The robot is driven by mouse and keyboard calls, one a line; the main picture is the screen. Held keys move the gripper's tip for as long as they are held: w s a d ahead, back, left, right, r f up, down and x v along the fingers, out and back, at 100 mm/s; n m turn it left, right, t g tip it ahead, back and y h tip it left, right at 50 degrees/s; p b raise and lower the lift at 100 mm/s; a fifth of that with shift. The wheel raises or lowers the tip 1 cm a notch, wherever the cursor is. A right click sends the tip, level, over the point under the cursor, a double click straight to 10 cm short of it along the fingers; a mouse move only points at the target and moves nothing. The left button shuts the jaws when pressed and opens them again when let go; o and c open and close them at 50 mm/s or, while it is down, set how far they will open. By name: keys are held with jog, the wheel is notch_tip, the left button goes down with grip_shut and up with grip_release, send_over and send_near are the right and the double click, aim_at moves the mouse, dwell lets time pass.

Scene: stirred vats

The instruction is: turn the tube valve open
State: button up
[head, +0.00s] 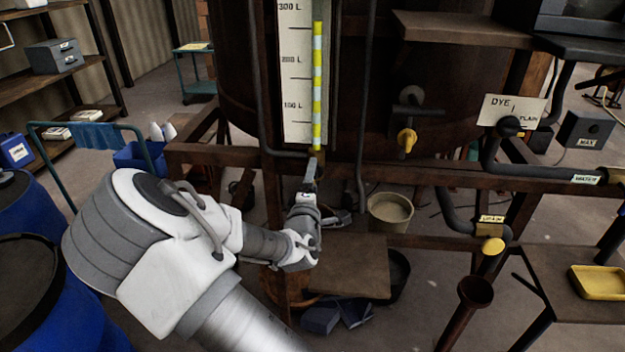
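A level gauge with a white scale board (296,70) stands upright on the front of the dark vat, marked 100 L, 200 L and 300 L. Its sight tube (317,80), striped yellow and white, runs down the board's right side. A small fitting (316,147) shows at the tube's foot, just above the rusty beam. I cannot clearly make out the tube valve's handle or its position. My gripper (311,172) points up at the beam just under the tube's foot. Its fingers look narrow and dark, and I cannot tell whether they touch or grip anything.
A rusty beam (440,176) crosses in front of the vat. A yellow-handled tap (407,138) sticks out to the right. A bucket (390,212) and a brown board (348,266) lie below. Blue drums (60,300) crowd the left; dark pipes and a yellow tray (598,283) are right.

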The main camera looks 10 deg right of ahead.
jog(key=p+v, duration=0.7)
jog(key=v, duration=1)
jog(key=shift+s, duration=0.2)
